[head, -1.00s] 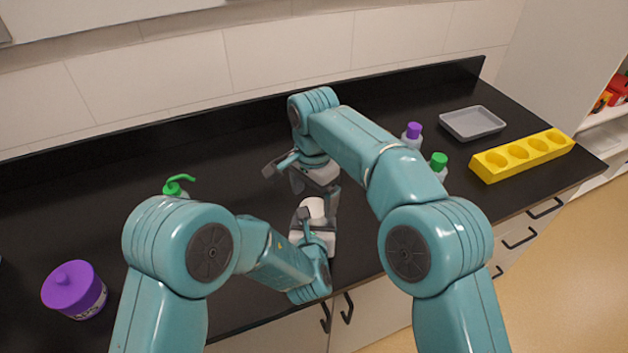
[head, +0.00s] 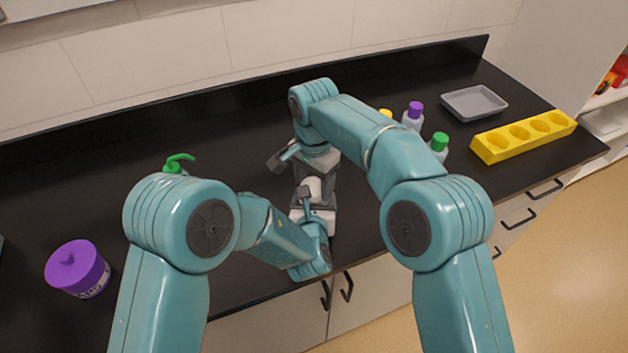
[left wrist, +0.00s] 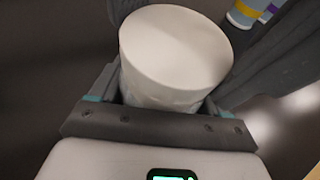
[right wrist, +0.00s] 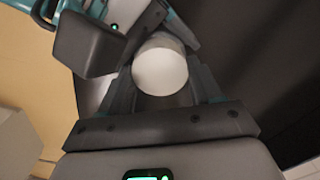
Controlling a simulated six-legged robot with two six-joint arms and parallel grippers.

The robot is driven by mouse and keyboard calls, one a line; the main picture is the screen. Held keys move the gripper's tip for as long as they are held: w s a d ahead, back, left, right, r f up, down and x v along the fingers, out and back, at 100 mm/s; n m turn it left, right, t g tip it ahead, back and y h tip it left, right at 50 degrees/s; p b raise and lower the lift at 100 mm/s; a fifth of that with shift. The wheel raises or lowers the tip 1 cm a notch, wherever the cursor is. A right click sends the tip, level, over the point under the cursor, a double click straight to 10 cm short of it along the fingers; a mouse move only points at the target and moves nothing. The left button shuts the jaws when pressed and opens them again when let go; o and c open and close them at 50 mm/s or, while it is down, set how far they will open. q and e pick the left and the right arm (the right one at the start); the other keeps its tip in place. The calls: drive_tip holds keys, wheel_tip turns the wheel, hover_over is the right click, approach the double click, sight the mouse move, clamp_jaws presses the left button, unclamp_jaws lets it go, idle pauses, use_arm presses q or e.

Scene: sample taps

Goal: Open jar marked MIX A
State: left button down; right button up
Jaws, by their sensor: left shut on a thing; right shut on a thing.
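A white round jar (head: 313,189) is between my two grippers above the front of the counter. Its marking does not show. My left gripper (head: 314,200) is shut on it from the front side. In the left wrist view the jar (left wrist: 175,60) stands between the fingers, its pale flat end towards the camera. My right gripper (head: 317,173) is shut on it from the far side. In the right wrist view a white round end (right wrist: 160,70) sits between the fingers. I cannot tell where lid and body meet.
A purple-lidded jar (head: 77,268) stands at the left and a green pump bottle (head: 177,164) behind my left arm. Purple-capped (head: 413,115) and green-capped (head: 440,145) bottles, a grey tray (head: 473,102) and a yellow holder (head: 522,137) are at the right. The back middle of the counter is clear.

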drive_tip(key=n, duration=0.7)
drive_tip(key=shift+n, duration=0.4)
drive_tip(key=n, duration=0.4)
drive_tip(key=shift+n, duration=0.3)
drive_tip(key=n, duration=0.3)
